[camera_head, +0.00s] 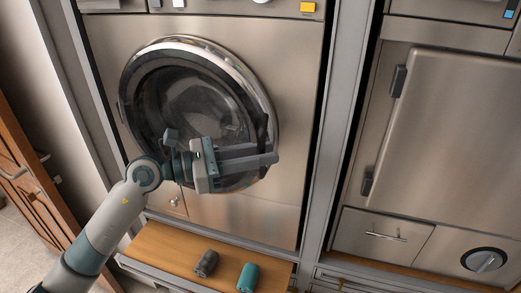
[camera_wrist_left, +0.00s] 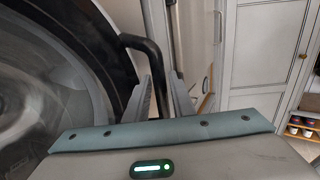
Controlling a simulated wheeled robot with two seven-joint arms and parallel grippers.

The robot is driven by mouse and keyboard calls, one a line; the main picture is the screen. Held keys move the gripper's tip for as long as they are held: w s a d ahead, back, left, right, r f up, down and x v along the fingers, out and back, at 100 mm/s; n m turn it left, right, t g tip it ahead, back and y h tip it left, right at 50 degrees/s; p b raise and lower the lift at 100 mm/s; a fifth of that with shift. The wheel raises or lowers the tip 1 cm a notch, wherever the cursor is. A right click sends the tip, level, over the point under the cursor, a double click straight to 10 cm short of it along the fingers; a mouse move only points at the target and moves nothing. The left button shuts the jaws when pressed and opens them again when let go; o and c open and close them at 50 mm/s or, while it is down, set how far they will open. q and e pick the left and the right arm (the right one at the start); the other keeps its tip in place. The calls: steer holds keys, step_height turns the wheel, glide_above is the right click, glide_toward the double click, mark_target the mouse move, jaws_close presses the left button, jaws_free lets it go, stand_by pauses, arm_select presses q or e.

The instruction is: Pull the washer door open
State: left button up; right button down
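The washer door (camera_head: 183,60) is a round glass porthole with a metal rim, and it looks shut against the steel front. Its black handle (camera_head: 264,130) is on the right side of the rim, partly hidden by my gripper. My left gripper (camera_head: 275,158) is in front of the lower right of the door, its fingers pointing right. In the left wrist view the black handle (camera_wrist_left: 146,46) curves down between the two fingers of my left gripper (camera_wrist_left: 164,85). The fingers are apart, with a gap visible beside the handle. My right gripper is not in view.
A wooden shelf (camera_head: 165,245) below the washer holds a dark cylinder (camera_head: 206,263) and a teal cylinder (camera_head: 248,277). A steel cabinet door (camera_head: 455,130) stands to the right, past a grey frame post (camera_head: 335,130). A wooden door (camera_head: 35,185) is at the left.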

arm_select(q)
jaws_close()
